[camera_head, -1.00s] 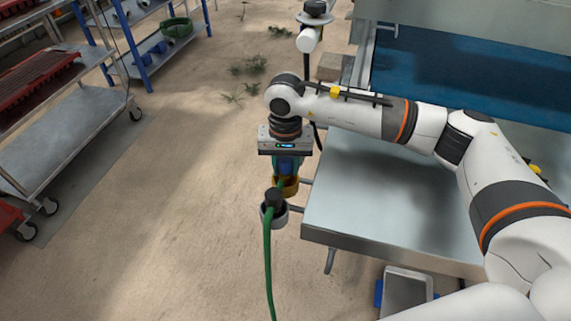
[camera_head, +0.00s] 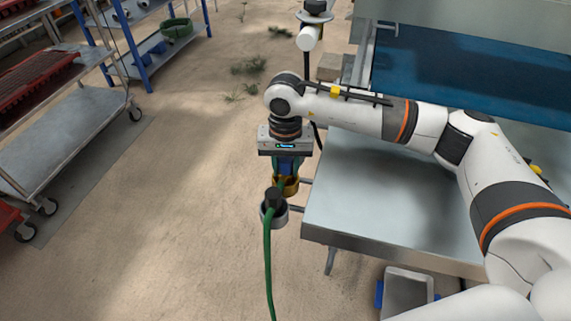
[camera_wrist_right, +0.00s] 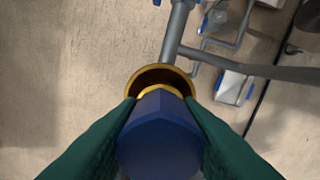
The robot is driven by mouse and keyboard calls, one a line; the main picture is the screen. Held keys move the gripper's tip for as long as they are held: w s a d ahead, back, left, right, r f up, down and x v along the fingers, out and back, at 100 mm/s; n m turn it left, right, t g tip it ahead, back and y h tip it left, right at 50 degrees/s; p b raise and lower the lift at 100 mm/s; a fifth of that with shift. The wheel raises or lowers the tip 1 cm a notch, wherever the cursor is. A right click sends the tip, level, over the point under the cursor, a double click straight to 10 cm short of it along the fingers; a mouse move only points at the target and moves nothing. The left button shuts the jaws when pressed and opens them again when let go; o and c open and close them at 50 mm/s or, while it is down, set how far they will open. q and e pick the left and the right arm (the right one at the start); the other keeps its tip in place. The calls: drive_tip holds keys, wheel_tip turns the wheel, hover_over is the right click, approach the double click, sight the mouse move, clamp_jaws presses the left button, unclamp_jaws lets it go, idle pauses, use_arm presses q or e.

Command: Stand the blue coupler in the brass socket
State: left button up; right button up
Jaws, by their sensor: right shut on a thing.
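My right gripper (camera_head: 287,172) points down beside the steel table and is shut on the blue coupler (camera_head: 287,164). In the right wrist view the coupler (camera_wrist_right: 160,140) is a dark blue faceted piece between two dark green fingers (camera_wrist_right: 160,122). A yellow band shows at its far end. The brass socket (camera_head: 289,189) is directly under the gripper. In the right wrist view the socket's rim (camera_wrist_right: 136,80) curves around the coupler's far end, with its dark inside showing. The near part of the rim is hidden, so I cannot tell how deep the coupler sits. My left gripper is not visible.
A grey socket (camera_head: 282,218) with a black plug (camera_head: 273,198) and green hose (camera_head: 267,260) stands close in front of the brass socket. The steel table (camera_head: 355,205) is to the right. Shelf carts stand at the left, with open floor between.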

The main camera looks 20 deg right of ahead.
drive_tip(key=shift+f+b, duration=0.35)
drive_tip(key=shift+f, duration=0.1)
drive_tip(key=o, duration=0.8)
